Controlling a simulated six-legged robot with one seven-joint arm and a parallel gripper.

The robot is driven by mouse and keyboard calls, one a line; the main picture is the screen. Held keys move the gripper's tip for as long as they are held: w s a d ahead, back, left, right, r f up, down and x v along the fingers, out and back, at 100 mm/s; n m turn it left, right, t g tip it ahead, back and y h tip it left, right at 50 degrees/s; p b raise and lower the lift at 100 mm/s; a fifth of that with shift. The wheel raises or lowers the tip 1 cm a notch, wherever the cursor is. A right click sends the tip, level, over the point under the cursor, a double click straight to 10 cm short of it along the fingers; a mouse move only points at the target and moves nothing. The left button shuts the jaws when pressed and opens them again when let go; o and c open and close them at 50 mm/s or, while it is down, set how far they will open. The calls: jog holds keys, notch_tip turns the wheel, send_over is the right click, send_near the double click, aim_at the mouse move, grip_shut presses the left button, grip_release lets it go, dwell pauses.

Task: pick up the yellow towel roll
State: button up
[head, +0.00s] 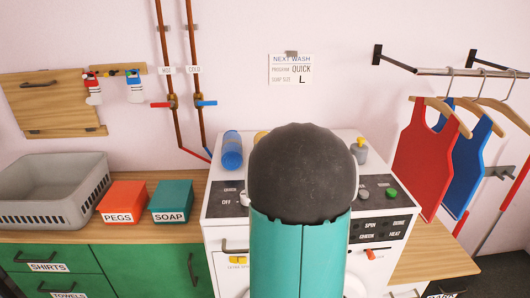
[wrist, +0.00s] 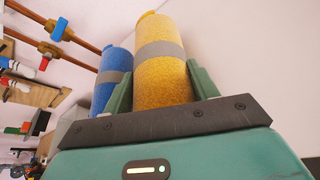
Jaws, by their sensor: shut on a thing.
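The yellow towel roll (wrist: 160,85) stands between the two green fingers of my gripper (wrist: 163,88) in the wrist view. It has a grey band around its middle, and the fingers are shut on its lower part. In the head view only a small yellow edge (head: 261,136) of it shows, because my own arm hides the rest and hides my gripper. I cannot tell whether the roll touches the machine top. A blue roll (head: 232,150) with a grey band stands just left of it. The blue roll also shows in the wrist view (wrist: 112,75).
The white washing machine (head: 222,200) has a grey bottle (head: 359,151) at its back right. A grey basket (head: 50,190), an orange pegs box (head: 122,201) and a teal soap box (head: 171,202) stand on the left counter. Red and blue garments (head: 425,150) hang at the right.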

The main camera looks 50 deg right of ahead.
jog(key=shift+r, duration=0.15)
jog(key=shift+r, duration=0.6)
jog(key=s+a+r, duration=0.2)
jog(key=a+r, duration=0.3)
jog(key=a, duration=0.1)
jog(key=s+a+r, duration=0.3)
jog(key=a+r, duration=0.3)
jog(key=a, duration=0.1)
jog(key=shift+s+r, duration=0.25)
jog(key=shift+s, duration=0.1)
